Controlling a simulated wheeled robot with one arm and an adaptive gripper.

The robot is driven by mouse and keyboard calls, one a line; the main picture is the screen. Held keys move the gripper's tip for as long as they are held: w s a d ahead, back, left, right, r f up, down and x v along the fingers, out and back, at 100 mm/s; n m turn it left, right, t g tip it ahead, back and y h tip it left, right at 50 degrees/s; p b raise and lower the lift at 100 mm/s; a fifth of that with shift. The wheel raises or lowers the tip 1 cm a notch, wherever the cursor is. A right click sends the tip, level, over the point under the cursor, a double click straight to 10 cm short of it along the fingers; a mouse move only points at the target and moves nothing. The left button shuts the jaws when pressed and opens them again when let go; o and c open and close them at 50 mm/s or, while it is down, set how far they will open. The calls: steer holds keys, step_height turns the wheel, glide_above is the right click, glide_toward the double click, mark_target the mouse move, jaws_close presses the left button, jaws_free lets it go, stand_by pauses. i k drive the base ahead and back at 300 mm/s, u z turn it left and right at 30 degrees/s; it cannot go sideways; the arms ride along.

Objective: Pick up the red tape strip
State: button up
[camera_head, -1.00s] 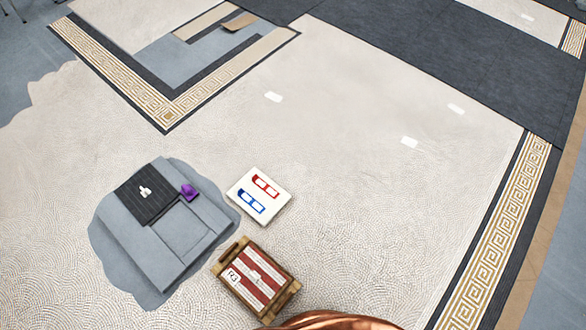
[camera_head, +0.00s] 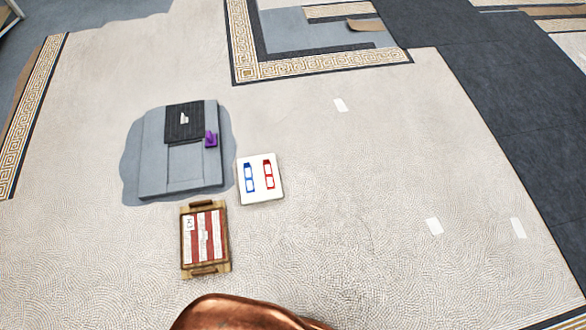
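A small red strip (camera_head: 268,174) with a pale patch at its middle lies on a white square board (camera_head: 273,197). A similar blue strip (camera_head: 249,178) lies beside it to the left. Below and left of the board, a wooden tray (camera_head: 206,270) with two handles holds red and white striped pieces (camera_head: 218,238) and a small white label. Whether these stripes or the strip on the board are tape, I cannot tell. My gripper is not in view.
A raised grey panel (camera_head: 150,155) with a black ribbed piece (camera_head: 183,130) and a purple object (camera_head: 210,140) lies left of the board. A copper-coloured rounded shape (camera_head: 240,315) covers the bottom edge. The pale mosaic floor right of the board is mostly clear.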

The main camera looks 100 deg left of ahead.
mark_target(266, 163)
steer(key=u, duration=2.55)
steer(key=i, duration=3)
steer(key=u, duration=3.8)
